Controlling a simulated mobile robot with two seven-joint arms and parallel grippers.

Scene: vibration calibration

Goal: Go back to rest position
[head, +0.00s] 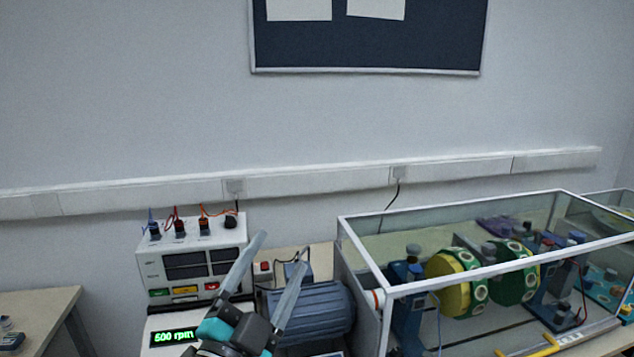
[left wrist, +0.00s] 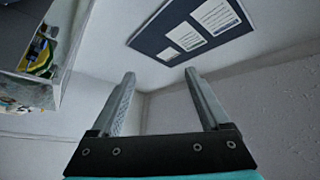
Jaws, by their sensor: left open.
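My left gripper (head: 276,268) is raised in front of the bench, with its two long grey fingers pointing up. The fingers are apart with nothing between them. In the left wrist view the same gripper (left wrist: 160,88) is open and empty, facing the wall and ceiling. In the head view it overlaps the right side of the white control box (head: 160,268) and the blue-grey motor (head: 318,312) behind. I cannot tell whether it is clear of them in depth. My right gripper is in neither view.
A glass-walled case with a white frame (head: 462,272) holds yellow and green discs (head: 455,285) on the right. A display (head: 172,336) reads 600 rpm. Another table (head: 38,308) stands at left. A dark notice board (head: 365,40) hangs on the wall; the space above the bench is free.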

